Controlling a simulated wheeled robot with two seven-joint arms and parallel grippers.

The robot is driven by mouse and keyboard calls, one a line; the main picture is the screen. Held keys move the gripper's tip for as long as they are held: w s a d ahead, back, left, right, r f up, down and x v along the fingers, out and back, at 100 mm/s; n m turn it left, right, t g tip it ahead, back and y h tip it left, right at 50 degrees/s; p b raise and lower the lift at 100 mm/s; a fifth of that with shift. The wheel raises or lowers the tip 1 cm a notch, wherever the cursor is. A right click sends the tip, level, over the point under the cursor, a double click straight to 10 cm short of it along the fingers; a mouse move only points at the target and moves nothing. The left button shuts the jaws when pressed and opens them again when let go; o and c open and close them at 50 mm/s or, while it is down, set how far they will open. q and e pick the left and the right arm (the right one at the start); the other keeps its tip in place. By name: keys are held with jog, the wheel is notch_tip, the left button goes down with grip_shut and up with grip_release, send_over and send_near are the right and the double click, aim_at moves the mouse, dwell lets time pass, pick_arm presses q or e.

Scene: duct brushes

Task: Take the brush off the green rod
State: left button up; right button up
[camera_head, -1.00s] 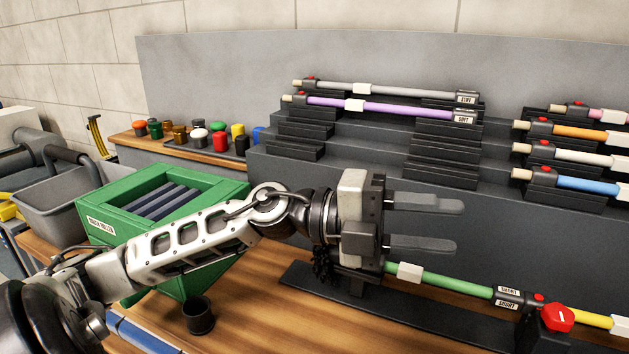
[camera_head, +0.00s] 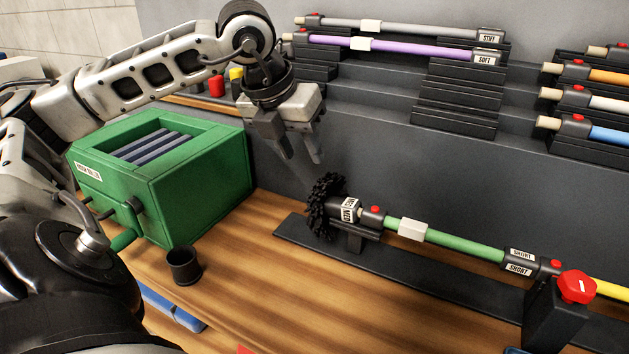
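The brush (camera_head: 324,206) is a round head of black bristles on the left end of the green rod (camera_head: 460,243). Its collar has a white label that seems to read MED, with a red button (camera_head: 375,210) beside it. The rod lies level in a black stand (camera_head: 310,239) on the wooden bench and carries a white sleeve. My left gripper (camera_head: 298,158) is above and slightly left of the brush, fingers pointing down. It looks open and empty, with its fingers apart and not touching the brush. My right gripper is out of view.
A green box with rollers and a crank (camera_head: 170,180) stands left, with a black cup (camera_head: 184,266) before it. A red knob (camera_head: 577,287) and a yellow rod (camera_head: 612,290) are at the right. Stepped grey racks behind hold other rods, including a purple one (camera_head: 420,50).

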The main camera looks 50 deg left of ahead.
aim_at(315, 183)
pick_arm(q)
jog(key=x, duration=0.9)
jog(key=shift+f, duration=0.3)
grip_shut()
jog(key=shift+a, duration=0.1)
jog(key=shift+s+a+b, duration=0.25)
jog(key=shift+a+b, duration=0.5)
jog(key=shift+b, duration=0.2)
jog(key=shift+s+a+b, duration=0.2)
jog(key=shift+a+b, duration=0.6)
jog(key=shift+b, duration=0.2)
jog(key=shift+s+a+b, duration=0.25)
jog(key=shift+a+b, duration=0.5)
jog(key=shift+b, duration=0.2)
